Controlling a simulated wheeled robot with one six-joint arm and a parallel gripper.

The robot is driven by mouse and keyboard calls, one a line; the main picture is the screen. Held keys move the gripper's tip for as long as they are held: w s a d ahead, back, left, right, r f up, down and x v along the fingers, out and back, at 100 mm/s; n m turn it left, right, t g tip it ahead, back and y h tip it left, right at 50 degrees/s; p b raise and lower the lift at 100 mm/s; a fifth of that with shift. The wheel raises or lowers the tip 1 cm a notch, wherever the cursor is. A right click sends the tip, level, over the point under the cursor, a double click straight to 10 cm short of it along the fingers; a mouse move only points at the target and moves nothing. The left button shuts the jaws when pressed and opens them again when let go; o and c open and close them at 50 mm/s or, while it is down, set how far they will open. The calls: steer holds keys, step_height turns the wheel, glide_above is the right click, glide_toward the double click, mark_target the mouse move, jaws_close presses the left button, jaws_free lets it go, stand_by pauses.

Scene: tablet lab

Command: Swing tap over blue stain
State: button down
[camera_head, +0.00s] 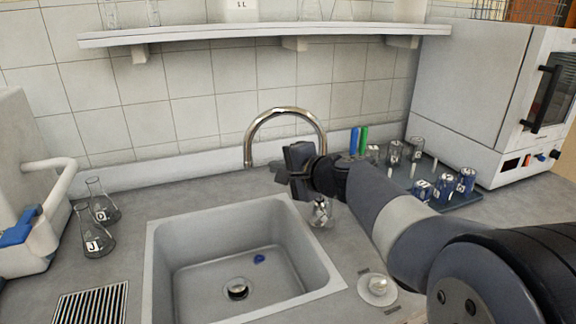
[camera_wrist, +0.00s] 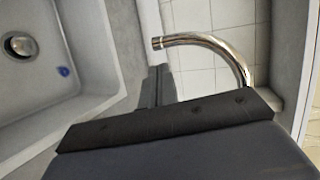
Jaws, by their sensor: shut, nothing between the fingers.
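The chrome gooseneck tap (camera_head: 285,111) rises behind the sink, and its spout end hangs at the left, above the sink's back rim. The blue stain (camera_head: 259,258) is on the sink floor, right of and a little above the drain. In the wrist view the stain (camera_wrist: 64,71) shows at the left and the tap (camera_wrist: 205,40) at the top. My gripper (camera_head: 283,165) is shut and empty, in front of the tap's arch in the head view. I cannot tell whether it touches the tap. My arm hides the lower part of the tap's column.
The grey sink (camera_head: 160,270) has a drain (camera_head: 237,289). Flasks (camera_head: 97,230) stand at the left. A tray (camera_head: 468,205) of labelled glassware and a white oven (camera_head: 470,90) are at the right. A shelf (camera_head: 220,37) hangs above. A small white dish (camera_head: 377,288) sits front right.

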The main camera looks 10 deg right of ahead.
mark_target(251, 158)
steer(key=x, duration=0.2)
steer(key=p+x, duration=0.1)
steer(key=x, duration=0.2)
steer(key=r+x, duration=0.1)
steer(key=x, duration=0.1)
steer(key=shift+w+a+p, duration=0.25)
steer(key=shift+w+p, duration=0.1)
steer(key=shift+w, duration=0.05)
steer(key=shift+w+f, duration=0.1)
steer(key=shift+m+t+h, duration=0.4)
steer(key=shift+m+h, duration=0.2)
steer(key=shift+h, duration=0.1)
steer(key=w+b, duration=0.1)
steer(key=w, duration=0.3)
steer(key=shift+w+a, duration=0.1)
steer(key=shift+w, duration=0.25)
steer(key=shift+b, duration=0.3)
